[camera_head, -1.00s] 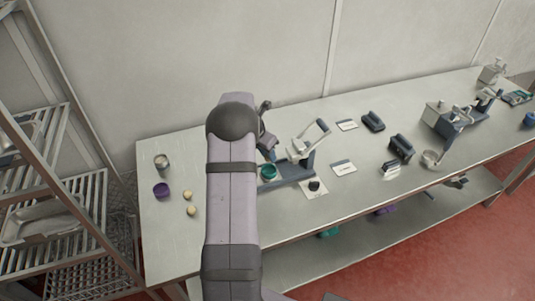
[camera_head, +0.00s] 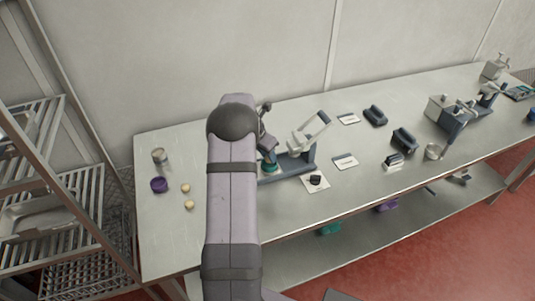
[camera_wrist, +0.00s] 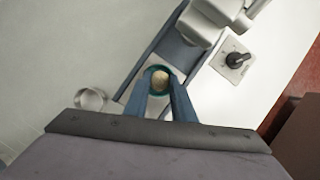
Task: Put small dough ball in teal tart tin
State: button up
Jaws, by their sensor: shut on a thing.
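The teal tart tin (camera_head: 268,168) sits on the blue-grey base of a lever press on the table. In the wrist view its teal rim (camera_wrist: 147,71) shows around and behind my fingertips. The small pale dough ball (camera_wrist: 160,78) is between the tips of my gripper (camera_wrist: 161,82), which is shut on it. The ball appears over or inside the tin's opening; I cannot tell whether it touches the bottom. In the head view my gripper (camera_head: 268,153) is right above the tin, and the held ball is hidden.
The press (camera_head: 303,143) with its raised light lever stands just right of my gripper. Two other dough balls (camera_head: 185,188) (camera_head: 189,205), a purple tin (camera_head: 159,185) and a metal cup (camera_head: 160,155) are on the left. A black knob (camera_head: 316,180) stands in front of the press.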

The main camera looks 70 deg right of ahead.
jog(key=shift+f, duration=0.45)
dwell(0.4)
jog(key=shift+r+p, duration=0.1)
jog(key=shift+p, duration=0.25)
dwell(0.4)
dwell(0.3)
jog(key=o, duration=1.5)
notch_tip(320, 180, up, 7)
jog(key=p, duration=0.6)
jog(key=shift+p, duration=0.35)
